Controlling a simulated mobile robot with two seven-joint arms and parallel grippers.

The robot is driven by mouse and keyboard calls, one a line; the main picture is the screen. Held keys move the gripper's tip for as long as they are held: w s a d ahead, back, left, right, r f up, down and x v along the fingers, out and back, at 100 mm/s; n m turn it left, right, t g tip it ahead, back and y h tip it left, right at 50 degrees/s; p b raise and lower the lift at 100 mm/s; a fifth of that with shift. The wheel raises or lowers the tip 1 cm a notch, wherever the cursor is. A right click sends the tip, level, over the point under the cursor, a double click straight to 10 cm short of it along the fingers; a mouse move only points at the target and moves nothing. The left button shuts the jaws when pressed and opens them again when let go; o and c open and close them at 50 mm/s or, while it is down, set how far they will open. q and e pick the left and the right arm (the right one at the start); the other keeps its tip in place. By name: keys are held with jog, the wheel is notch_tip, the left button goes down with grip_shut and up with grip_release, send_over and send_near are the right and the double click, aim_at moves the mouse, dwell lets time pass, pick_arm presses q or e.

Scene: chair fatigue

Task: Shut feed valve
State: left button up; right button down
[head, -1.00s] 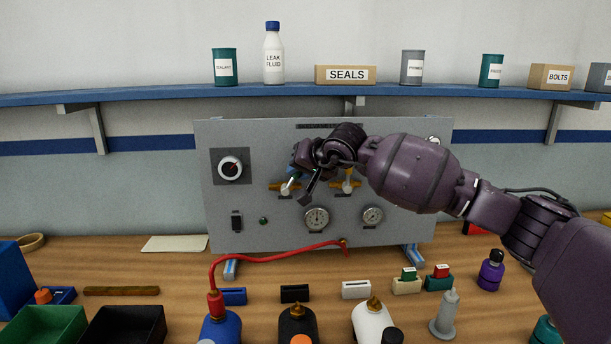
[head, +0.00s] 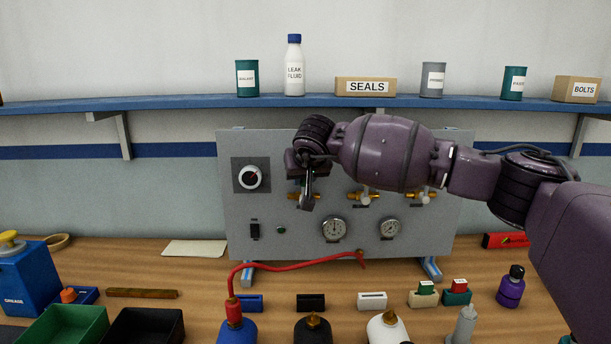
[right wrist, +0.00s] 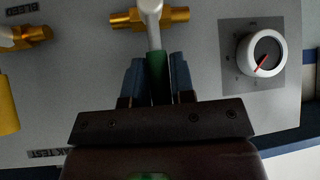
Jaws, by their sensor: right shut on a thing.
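A grey upright panel (head: 405,228) carries a row of brass valves. My right gripper (head: 308,190) is at the leftmost valve (head: 294,195), in front of it and partly hiding it. In the right wrist view, the gripper's blue fingers (right wrist: 157,80) are shut on that valve's green handle grip (right wrist: 157,68). The pale lever (right wrist: 151,20) runs from the grip to the brass body (right wrist: 124,19), crosswise to the brass pipe. I cannot read this valve's label. A middle valve (head: 363,197) and a right valve (head: 421,195) are on the same row. My left gripper is not in view.
A round knob (head: 251,177) is left of the held valve. Two gauges (head: 334,228) and a switch (head: 255,230) sit below the row. A red hose (head: 300,262) runs from the panel to a blue bottle (head: 238,332). A shelf (head: 200,101) spans above.

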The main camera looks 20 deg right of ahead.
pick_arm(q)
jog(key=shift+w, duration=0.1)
pick_arm(e)
jog(key=shift+f, duration=0.1)
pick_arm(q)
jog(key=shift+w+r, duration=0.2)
pick_arm(e)
jog(key=c, duration=1)
grip_release()
jog(key=shift+o, duration=0.2)
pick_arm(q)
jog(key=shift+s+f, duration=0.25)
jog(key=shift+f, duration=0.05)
pick_arm(e)
jog(key=v, duration=1.1)
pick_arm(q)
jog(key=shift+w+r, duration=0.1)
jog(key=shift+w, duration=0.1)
pick_arm(e)
jog(key=shift+w+a, duration=0.1)
